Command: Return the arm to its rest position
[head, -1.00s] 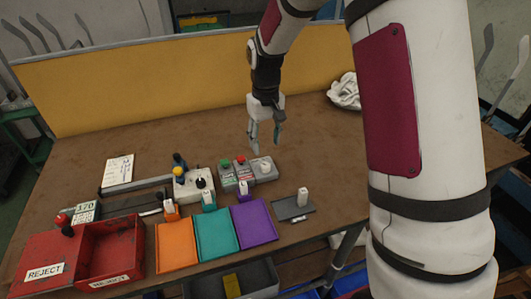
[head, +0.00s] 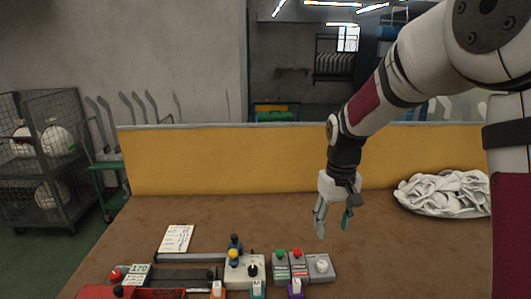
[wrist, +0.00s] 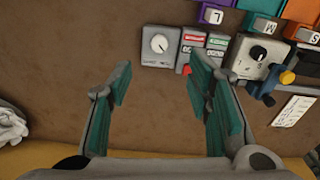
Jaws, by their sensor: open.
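My gripper (head: 334,217) is open and empty, pointing down above the brown table (head: 390,245). In the head view it hangs behind and to the right of the control boxes, in front of the yellow panel. In the wrist view its two green-padded fingers (wrist: 160,95) stand wide apart with bare table between them. My arm comes down from the upper right of the head view. Nothing touches the fingers.
Control boxes with a green button (head: 281,254), a red button (head: 297,253) and a white knob (head: 322,265) stand below the gripper. A white sock pile (head: 443,193) lies right. A yellow panel (head: 230,162) borders the table's back. The table's right front is clear.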

